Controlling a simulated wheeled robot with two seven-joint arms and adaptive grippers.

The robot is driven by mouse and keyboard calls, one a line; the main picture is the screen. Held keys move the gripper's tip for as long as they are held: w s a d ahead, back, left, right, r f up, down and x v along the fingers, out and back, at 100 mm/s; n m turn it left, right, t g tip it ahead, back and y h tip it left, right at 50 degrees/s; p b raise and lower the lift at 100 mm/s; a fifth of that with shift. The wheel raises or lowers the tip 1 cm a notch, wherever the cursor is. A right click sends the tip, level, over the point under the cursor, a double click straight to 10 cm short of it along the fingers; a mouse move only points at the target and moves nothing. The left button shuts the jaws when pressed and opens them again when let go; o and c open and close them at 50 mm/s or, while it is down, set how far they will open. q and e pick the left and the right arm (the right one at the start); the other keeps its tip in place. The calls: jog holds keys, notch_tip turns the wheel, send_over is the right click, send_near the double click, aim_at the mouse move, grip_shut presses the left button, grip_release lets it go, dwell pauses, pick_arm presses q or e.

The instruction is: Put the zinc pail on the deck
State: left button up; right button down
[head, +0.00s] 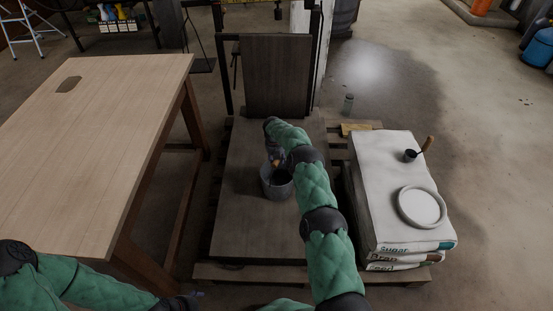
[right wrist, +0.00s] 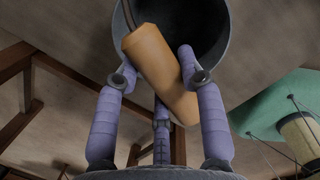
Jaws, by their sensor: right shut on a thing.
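The zinc pail (head: 277,184) is a grey round bucket at the middle of the dark wooden deck (head: 245,222) of the beam scale. It is over the deck in the head view; whether its base touches the boards I cannot tell. My right gripper (head: 276,161) is above the pail, shut on its wooden handle grip. In the right wrist view the fingers (right wrist: 160,82) close around the tan grip, with the pail's dark rim (right wrist: 222,50) behind. My left gripper (head: 182,302) is at the bottom edge, mostly cut off, beside the table.
A wooden table (head: 110,130) stands at the left. Stacked white sacks (head: 375,190) stand on the right, with a round white dish (head: 421,207) and a small dark scoop (head: 411,155) on top. An upright dark board (head: 276,75) rises behind the deck. Deck boards around the pail are bare.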

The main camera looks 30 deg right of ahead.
jog(key=c, duration=0.8)
grip_release()
jog(key=shift+o, duration=0.2)
notch_tip(320, 180, up, 12)
jog(key=s+a+p, duration=0.1)
jog(key=p, duration=0.4)
jog(key=s+a+f+m+y, duration=0.2)
jog(key=s+a+f+m, duration=0.45)
jog(key=a, duration=0.45)
jog(key=s+a+f+m+y, duration=0.2)
jog(key=s+a+f+m, duration=0.3)
jog(key=s+a, duration=0.4)
jog(key=s+a+r+m, duration=0.1)
jog(key=s+a+m, duration=0.3)
jog(key=s, duration=0.4)
jog(key=s+a+m+y, duration=0.1)
jog(key=s+a+m, duration=0.3)
jog(key=s, duration=0.5)
jog(key=s+a+r+m, duration=0.1)
jog(key=s+a+m, duration=0.2)
jog(key=s+m, duration=0.5)
jog(key=shift+s+a+r+g, duration=0.25)
jog(key=shift+a+r+g, duration=0.05)
jog(key=shift+a, duration=0.1)
